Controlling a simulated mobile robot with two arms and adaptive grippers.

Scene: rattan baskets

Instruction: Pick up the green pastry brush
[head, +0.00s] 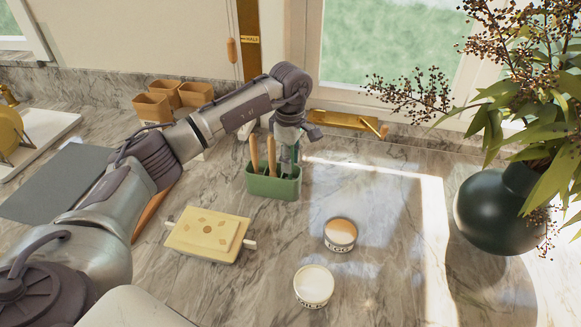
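A green rectangular holder (272,188) stands on the marble counter near the middle of the head view. Two wooden handles, a left one (254,151) and a right one (271,156), stick up from it. My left gripper (287,158) points down at the right side of the holder, beside the right handle. It is small and partly merged with what is behind it, so I cannot tell whether its fingers are closed on anything. I cannot clearly make out a green pastry brush; it may be hidden at the gripper. My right gripper is not in view.
A yellow butter dish (208,233) and two round tubs, one tan-topped (340,235) and one white (313,286), stand in front. A dark green vase (494,213) with branches is at right. Brown square containers (152,107) stand behind my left arm. Counter between holder and vase is clear.

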